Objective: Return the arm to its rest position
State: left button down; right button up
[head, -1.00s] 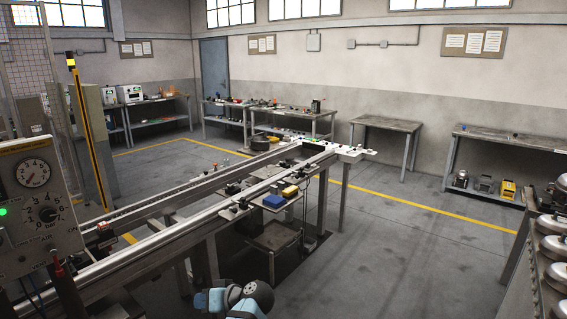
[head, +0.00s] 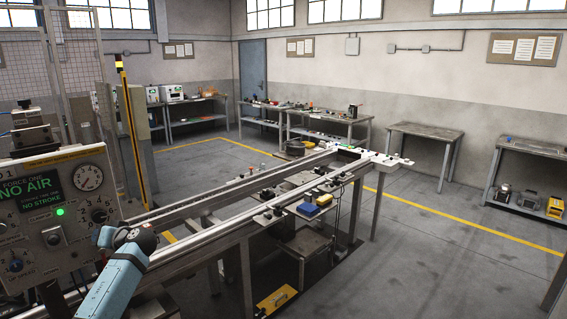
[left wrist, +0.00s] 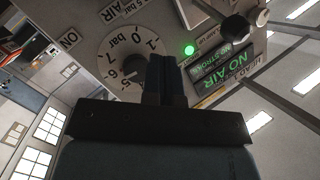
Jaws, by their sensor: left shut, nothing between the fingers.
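My left arm (head: 120,270) rises from the bottom left of the head view, in front of the control panel's (head: 75,237) lower right part. In the left wrist view the dark fingers of my left gripper (left wrist: 166,72) are together, with nothing between them. Behind them the same panel appears rotated, with a bar dial (left wrist: 122,55), a lit green lamp (left wrist: 189,50) and a display (left wrist: 228,66) reading NO AIR. I cannot tell the gap between fingers and panel. My right gripper is in neither view.
A long conveyor (head: 240,205) runs from the lower left to the middle, close beside my left arm. A yellow-black post (head: 132,130) and mesh guard stand behind the panel. Benches (head: 425,133) line the far walls. The floor at the right (head: 440,260) is clear.

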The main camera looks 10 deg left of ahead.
pick_arm(q)
jog(key=w+d+f+m+t+h, duration=0.2)
jog(key=w+d+m+t+h, duration=0.55)
jog(key=w+t, duration=0.2)
jog(key=w+d+r+m+t+h, duration=0.3)
jog(key=d+r+t+h, duration=0.15)
jog(key=d+h, duration=0.25)
jog(key=s+d+f+g+h, duration=0.1)
jog(key=s+d+f+g, duration=0.1)
jog(key=s+d+f, duration=0.7)
jog(key=s+d+f+g+h, duration=0.15)
jog(key=s+d+f, duration=0.25)
jog(key=s+f, duration=0.9)
jog(key=s+d+f+g, duration=0.1)
jog(key=s+d+f, duration=0.2)
jog(key=s, duration=0.6)
jog(key=s+d+f+g+h, duration=0.1)
jog(key=s+d+f, duration=0.2)
jog(key=s, duration=0.6)
jog(key=s+d+f+g+h, duration=0.1)
jog(key=s+d+f, duration=0.3)
jog(key=s, duration=0.5)
jog(key=shift+d, duration=0.7)
jog(key=shift+s, duration=0.1)
